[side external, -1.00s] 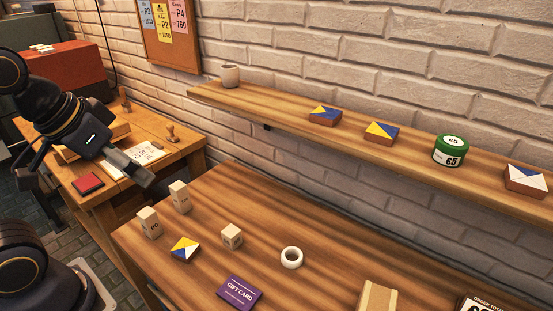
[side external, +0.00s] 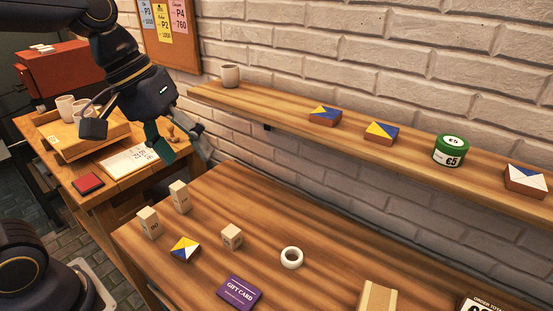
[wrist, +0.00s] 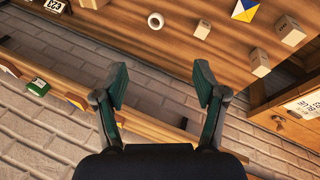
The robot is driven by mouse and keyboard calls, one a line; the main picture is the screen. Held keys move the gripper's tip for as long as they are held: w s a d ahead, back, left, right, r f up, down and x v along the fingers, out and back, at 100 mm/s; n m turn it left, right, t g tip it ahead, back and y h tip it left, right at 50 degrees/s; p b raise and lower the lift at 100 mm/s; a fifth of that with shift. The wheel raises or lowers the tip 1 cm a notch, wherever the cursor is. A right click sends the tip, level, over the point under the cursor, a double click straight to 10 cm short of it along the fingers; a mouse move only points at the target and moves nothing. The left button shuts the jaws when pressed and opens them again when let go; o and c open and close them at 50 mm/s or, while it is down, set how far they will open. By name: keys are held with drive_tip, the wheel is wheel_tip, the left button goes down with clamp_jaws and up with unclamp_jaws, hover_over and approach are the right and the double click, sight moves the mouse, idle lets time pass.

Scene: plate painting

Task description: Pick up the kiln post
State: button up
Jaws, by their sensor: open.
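Three pale beige blocks with small dark marks are on the wooden table. Two are upright posts, one at the left (side external: 149,222) and one behind it (side external: 180,197). The third is a shorter block (side external: 231,237) to their right. I cannot tell which is called the kiln post. The wrist view shows the two posts (wrist: 290,30) (wrist: 259,63) at upper right and the short block (wrist: 202,29) at top. My gripper (wrist: 160,71) is open and empty, its green fingers spread apart. In the side view, my gripper (side external: 180,150) hangs behind the table's far left corner, apart from the blocks.
A blue, yellow and white tile (side external: 184,249), a white ring (side external: 292,257) and a purple gift card (side external: 240,292) lie on the table (side external: 330,220). A wall shelf (side external: 270,105) holds a cup (side external: 231,76), tiles and a green tin (side external: 450,151). A side table (side external: 60,190) stands left.

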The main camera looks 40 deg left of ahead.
drive_tip(key=w+d+f+n+g+h, duration=0.3)
drive_tip(key=w+d+f+g, duration=0.2)
drive_tip(key=w+d+f, duration=0.35)
drive_tip(key=d+f+n+g+h, duration=0.1)
drive_tip(key=d+f+g, duration=0.1)
drive_tip(key=f, duration=0.5)
drive_tip(key=d+f+n+g+h, duration=0.1)
drive_tip(key=d+f+h, duration=0.1)
drive_tip(key=f, duration=0.5)
drive_tip(key=d+f+n+g+h, duration=0.2)
drive_tip(key=f, duration=0.6)
drive_tip(key=shift+w+d+f+g, duration=0.1)
drive_tip(key=shift+w+d+g, duration=0.1)
drive_tip(key=shift+d+g, duration=0.1)
drive_tip(key=x, duration=1.6)
drive_tip(key=shift+d, duration=0.2)
clamp_jaws()
